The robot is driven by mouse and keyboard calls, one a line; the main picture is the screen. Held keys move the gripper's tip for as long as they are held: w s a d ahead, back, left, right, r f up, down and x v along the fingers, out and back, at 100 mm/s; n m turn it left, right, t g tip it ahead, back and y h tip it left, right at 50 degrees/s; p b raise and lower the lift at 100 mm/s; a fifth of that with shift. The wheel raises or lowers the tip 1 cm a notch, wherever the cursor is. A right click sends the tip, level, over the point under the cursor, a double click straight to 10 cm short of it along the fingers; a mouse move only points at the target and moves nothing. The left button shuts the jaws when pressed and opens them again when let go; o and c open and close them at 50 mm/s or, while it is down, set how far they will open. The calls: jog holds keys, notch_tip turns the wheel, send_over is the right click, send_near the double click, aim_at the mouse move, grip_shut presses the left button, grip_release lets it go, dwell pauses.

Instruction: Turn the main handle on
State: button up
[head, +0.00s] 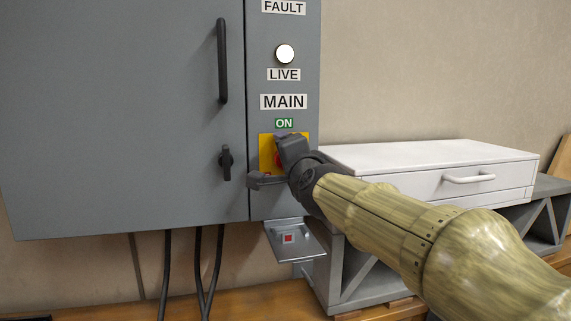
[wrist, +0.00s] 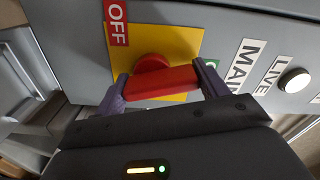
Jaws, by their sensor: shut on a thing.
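The main handle (wrist: 162,84) is a red bar on a round red boss, on a yellow plate (wrist: 180,42) in the wrist view. The bar spans the gap between my gripper's two fingers (wrist: 160,88), which are shut on its ends. It lies roughly along the line towards the MAIN label (wrist: 245,66). In the head view my gripper (head: 279,162) is at the yellow plate (head: 265,154), just below the green ON label (head: 284,123), and hides most of the handle. A red OFF label (wrist: 116,22) borders the plate in the wrist view.
The grey cabinet (head: 120,110) has a long black door handle (head: 222,60) and a small black latch (head: 226,162) left of my gripper. A small metal shelf with a red square (head: 288,238) juts out below. A white drawer unit (head: 430,170) stands at right, near my arm.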

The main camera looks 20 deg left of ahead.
jog(key=shift+w+d+m, duration=0.1)
jog(key=shift+m, duration=1.6)
jog(key=shift+b, duration=0.3)
jog(key=o, duration=1)
jog(key=b+v, duration=0.1)
jog(key=v, duration=1.1)
jog(key=shift+b, duration=0.4)
